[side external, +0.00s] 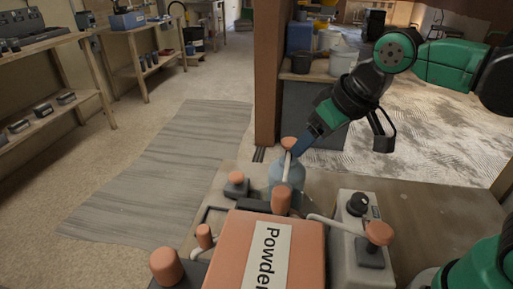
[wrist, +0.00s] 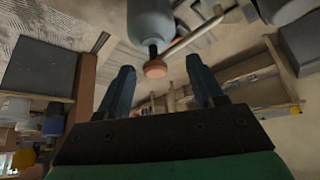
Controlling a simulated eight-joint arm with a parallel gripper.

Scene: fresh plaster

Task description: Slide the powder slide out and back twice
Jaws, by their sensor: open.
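An orange box labelled "Powder" (side external: 222,250) sits on the near part of the bench. An orange knob (side external: 281,199) stands at its back edge. Another knob (side external: 204,236) on a pale curved rod is at its left, and one more (side external: 379,232) on a pale rod is at its right. I cannot tell which one works the powder slide.
A grey unit with a black dial (side external: 358,203) stands at the right of the box. A small block with an orange knob (side external: 236,184) is at the back left. The bench top (side external: 430,205) is clear at the right. A wooden post (side external: 268,75) rises behind.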

